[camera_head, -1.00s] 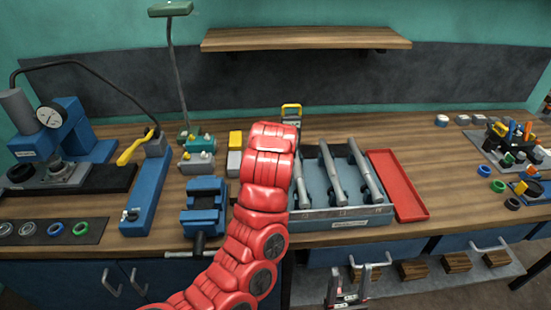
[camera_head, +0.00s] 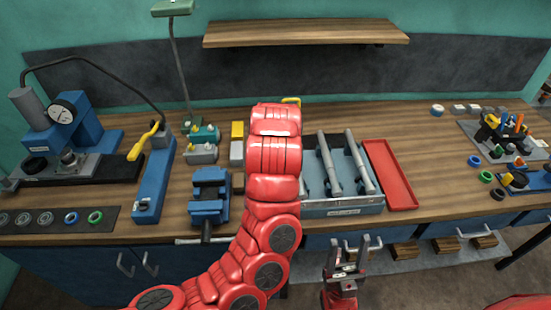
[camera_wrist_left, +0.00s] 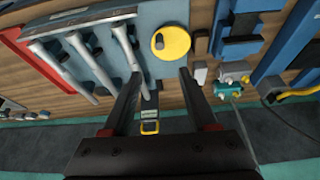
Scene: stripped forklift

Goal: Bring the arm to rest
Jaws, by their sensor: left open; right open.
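My left arm (camera_head: 272,190) is red and comes in from the bottom left of the head view, rising in front of the bench. It hides its own gripper there. In the left wrist view my left gripper (camera_wrist_left: 158,74) is open, its two dark fingers apart, with nothing held between them. A yellow round piece with a dark part (camera_wrist_left: 172,42) lies past the fingertips. My right gripper (camera_head: 345,249) points up, open and empty, in front of the bench's drawer fronts.
A blue-grey tray (camera_head: 345,208) holds long metal tools, with a red tray (camera_head: 390,175) beside it. A blue vise (camera_head: 209,195) and a press (camera_head: 75,130) stand to the left. A shelf (camera_head: 305,33) hangs above. The bench between red tray and right-hand parts is clear.

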